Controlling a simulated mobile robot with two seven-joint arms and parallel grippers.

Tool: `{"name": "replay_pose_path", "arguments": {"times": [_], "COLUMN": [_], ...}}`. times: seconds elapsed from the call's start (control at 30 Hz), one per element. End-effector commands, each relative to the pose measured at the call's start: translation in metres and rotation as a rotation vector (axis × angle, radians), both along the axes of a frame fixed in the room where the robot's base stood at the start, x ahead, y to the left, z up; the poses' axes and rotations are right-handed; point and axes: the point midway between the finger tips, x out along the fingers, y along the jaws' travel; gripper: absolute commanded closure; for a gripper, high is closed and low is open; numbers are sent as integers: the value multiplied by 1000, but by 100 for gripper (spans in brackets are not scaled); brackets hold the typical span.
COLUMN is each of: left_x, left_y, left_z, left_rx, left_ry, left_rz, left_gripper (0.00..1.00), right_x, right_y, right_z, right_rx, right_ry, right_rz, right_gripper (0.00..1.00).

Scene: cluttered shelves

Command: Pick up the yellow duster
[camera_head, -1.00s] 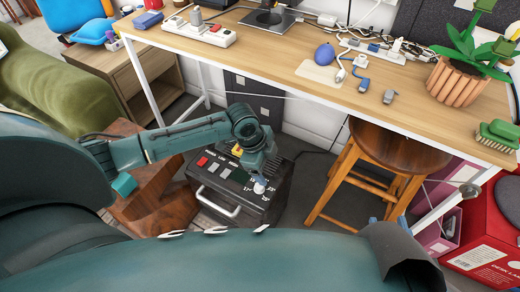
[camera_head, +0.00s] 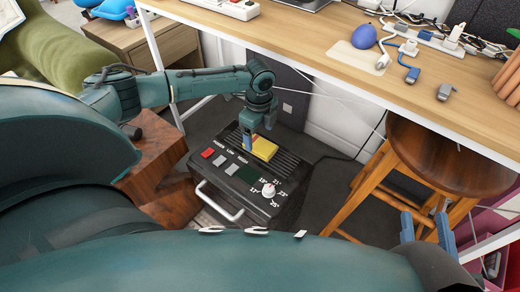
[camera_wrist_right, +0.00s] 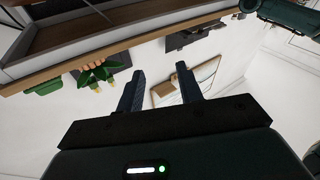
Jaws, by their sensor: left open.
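The yellow duster (camera_head: 265,148) is a small yellow block on top of the black control box, toward its back edge, in the head view. My left gripper (camera_head: 250,146) points down at the duster's left end. It is open, with a blue finger overlapping that end; I cannot tell if it touches. The far finger is hidden. My right gripper (camera_head: 427,230) is open and empty at the lower right, well away from the duster. Its two parted fingers also show in the right wrist view (camera_wrist_right: 160,88).
The black box (camera_head: 285,205) has buttons, a white knob and a front handle. A wooden stool (camera_head: 450,155) stands to its right. The desk (camera_head: 310,45) overhangs behind, with a white leg (camera_head: 160,65) at the left. A brown wooden piece (camera_head: 160,160) is on the left.

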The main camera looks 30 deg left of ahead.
Motion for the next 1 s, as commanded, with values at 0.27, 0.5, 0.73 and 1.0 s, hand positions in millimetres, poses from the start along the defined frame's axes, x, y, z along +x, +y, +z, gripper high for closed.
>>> {"name": "replay_pose_path", "arguments": {"times": [0.27, 0.5, 0.73, 1.0], "left_x": [7, 7, 6, 6], "left_y": [-2, -2, -2, -2], "left_z": [-37, -52, -51, -51], "left_rx": [1, 0, 0, 0], "left_ry": [-1, -2, -1, -1], "left_rz": [0, 0, 0, 0], "left_gripper": [20, 20, 28, 50], "right_x": [0, 1, 1, 1], "right_y": [3, 6, 6, 6], "right_z": [-12, 2, 3, 1], "right_rx": [60, 97, 90, 88], "right_ry": [3, -10, -11, -10], "right_rz": [20, 38, 42, 42], "right_gripper": [64, 64, 64, 64]}}
